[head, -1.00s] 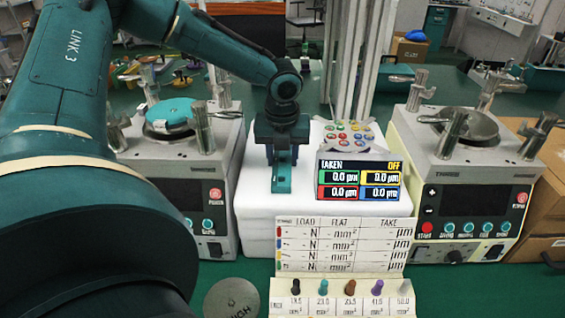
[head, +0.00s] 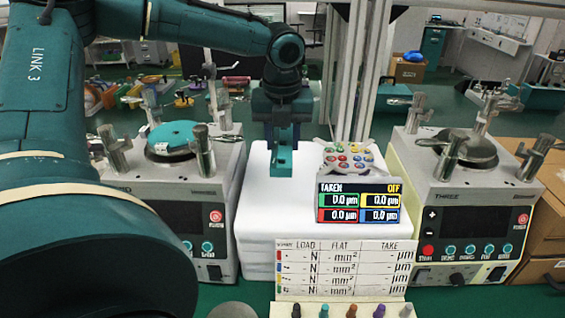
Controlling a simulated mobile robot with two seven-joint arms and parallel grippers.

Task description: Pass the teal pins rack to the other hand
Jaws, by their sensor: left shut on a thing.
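My left gripper (head: 283,122) hangs over the white block in the middle, pointing down. It is shut on a small teal piece (head: 281,162), which I take to be the teal pins rack. It is seen narrow, and I cannot make out single pins on it. The gripper's dark teal body hides its upper part. I cannot tell how far the piece is above the white block (head: 262,205). My right gripper is not in view.
A lapping machine stands on the left with a teal disc (head: 175,135), another (head: 470,215) on the right. A readout panel (head: 358,200), a label board (head: 345,262) and a row of coloured pins (head: 351,310) stand in front. A metal post (head: 352,75) rises behind.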

